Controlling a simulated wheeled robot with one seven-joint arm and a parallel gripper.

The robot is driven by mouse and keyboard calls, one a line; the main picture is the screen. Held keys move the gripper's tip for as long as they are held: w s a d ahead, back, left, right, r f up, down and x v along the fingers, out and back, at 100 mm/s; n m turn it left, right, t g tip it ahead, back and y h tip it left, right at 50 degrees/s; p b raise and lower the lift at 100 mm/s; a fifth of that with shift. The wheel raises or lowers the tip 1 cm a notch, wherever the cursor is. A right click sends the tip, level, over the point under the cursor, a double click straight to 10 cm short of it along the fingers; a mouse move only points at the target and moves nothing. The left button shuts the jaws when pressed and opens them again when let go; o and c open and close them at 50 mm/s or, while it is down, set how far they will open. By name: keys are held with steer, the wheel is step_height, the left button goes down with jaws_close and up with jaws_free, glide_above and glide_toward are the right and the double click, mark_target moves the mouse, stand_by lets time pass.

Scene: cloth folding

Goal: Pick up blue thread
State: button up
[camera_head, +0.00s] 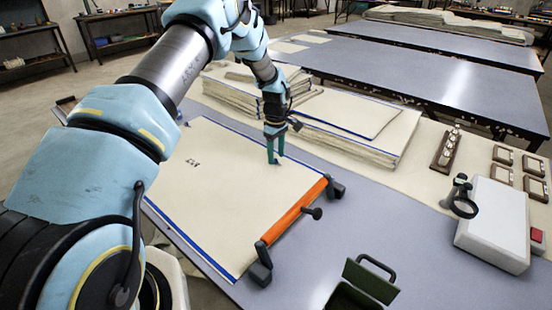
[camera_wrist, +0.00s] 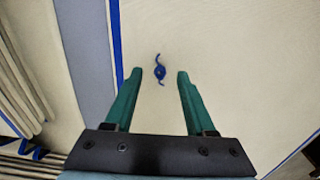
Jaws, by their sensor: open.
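A small blue thread (camera_wrist: 160,70) lies curled on the cream cloth (camera_wrist: 215,35) in the wrist view. My gripper (camera_wrist: 160,76) is open, its two green fingers pointing down at the cloth. The thread lies between the fingertips in the picture, apart from both; the height of the tips above the cloth is hard to tell. In the head view my gripper (camera_head: 274,163) hangs over the far right part of the cloth (camera_head: 225,185), and only a tiny dark spot of thread may show at its tips.
An orange bar (camera_head: 292,213) with black clamps lies along the cloth's right edge. Stacked cloths (camera_head: 350,125) stand behind my gripper. A green box (camera_head: 368,280), a white device (camera_head: 493,225) and wooden blocks (camera_head: 503,155) are to the right. The grey table (camera_head: 390,235) is bare between them.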

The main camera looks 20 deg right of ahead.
steer(key=shift+f, duration=0.55)
jaws_close()
steer(key=shift+r, duration=0.15)
step_height(320, 180, up, 10)
steer(key=b, duration=0.3)
step_height(320, 180, up, 5)
steer(key=p, duration=0.3)
glide_above(276, 159)
stand_by(0.3)
